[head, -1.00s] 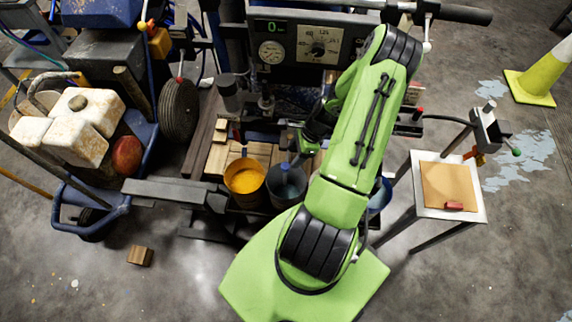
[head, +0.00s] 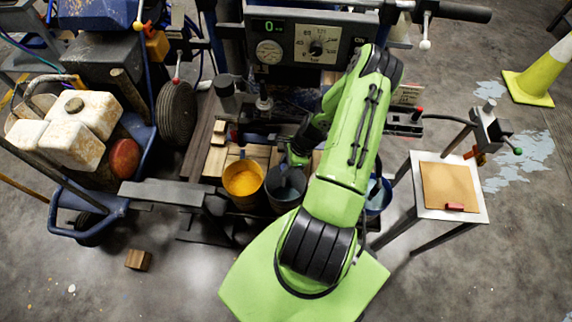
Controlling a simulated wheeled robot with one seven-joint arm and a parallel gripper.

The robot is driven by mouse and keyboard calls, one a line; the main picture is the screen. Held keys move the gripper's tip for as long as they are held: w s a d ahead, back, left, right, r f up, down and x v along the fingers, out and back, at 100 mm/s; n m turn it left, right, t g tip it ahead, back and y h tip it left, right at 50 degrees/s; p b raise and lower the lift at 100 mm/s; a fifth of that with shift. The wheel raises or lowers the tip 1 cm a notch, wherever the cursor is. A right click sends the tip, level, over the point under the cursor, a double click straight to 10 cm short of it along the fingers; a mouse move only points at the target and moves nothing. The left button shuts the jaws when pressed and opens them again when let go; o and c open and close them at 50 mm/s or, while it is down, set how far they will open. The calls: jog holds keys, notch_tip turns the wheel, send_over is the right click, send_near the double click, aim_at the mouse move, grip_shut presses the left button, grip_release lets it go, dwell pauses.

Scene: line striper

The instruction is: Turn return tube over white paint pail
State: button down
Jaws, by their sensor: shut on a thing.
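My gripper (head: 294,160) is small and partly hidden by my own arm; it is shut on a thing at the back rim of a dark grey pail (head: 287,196). That thing appears to be the return tube, but its shape and where its end points are too hidden to tell. A pail with yellow paint (head: 243,178) stands just left of the grey pail. A blue pail (head: 379,199) shows partly to the right, behind my arm. I cannot make out white paint in any pail.
The striper's panel (head: 305,42) with a gauge and dial stands behind. Wooden blocks (head: 216,160) lie beside the pails. A blue cart (head: 90,208) with a white jug is at left. A small stand (head: 450,190) is at right.

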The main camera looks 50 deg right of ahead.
jog(key=s+d+n, duration=0.1)
jog(key=s+d+n+g+b, duration=0.1)
jog(key=n, duration=0.1)
jog(key=s+d+n, duration=0.1)
jog(key=d, duration=0.1)
jog(key=shift+s+n+g+y+b, duration=0.1)
jog(key=shift+n+g+y+b, duration=0.2)
jog(key=shift+g+b, duration=0.1)
jog(key=c, duration=0.8)
grip_release()
jog(key=p+v, duration=0.1)
jog(key=v, duration=0.6)
jog(key=shift+d+r, duration=0.2)
